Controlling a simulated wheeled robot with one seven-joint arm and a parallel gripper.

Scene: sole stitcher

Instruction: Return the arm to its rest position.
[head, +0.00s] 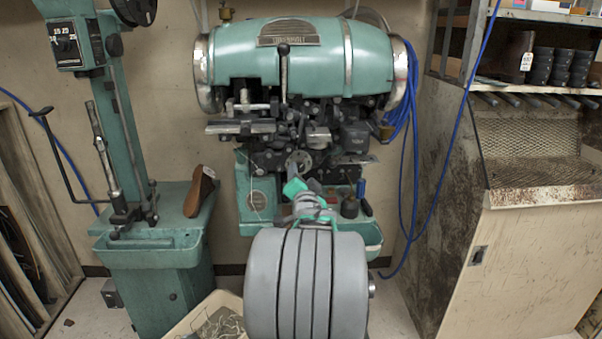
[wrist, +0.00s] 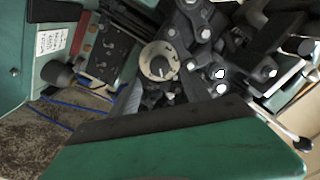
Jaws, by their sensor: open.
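My arm reaches forward from the bottom centre of the head view. My gripper (head: 308,190) is at its far end, in front of the lower part of the teal stitching machine (head: 300,55). Its jaws are open, and I see nothing held between them. The wrist view looks closely at the machine's dark mechanism, with a round pale dial (wrist: 158,62) near the middle. A broad green shape with a dark upper edge fills the bottom of the wrist view; I cannot tell whether it touches anything.
A teal column stand (head: 150,275) is at left, with a brown shoe sole (head: 200,191) leaning on it. A pale bin (head: 213,318) sits on the floor below. Blue hoses (head: 408,130) hang at the machine's right. A stained cabinet (head: 530,260) and shelves stand at right.

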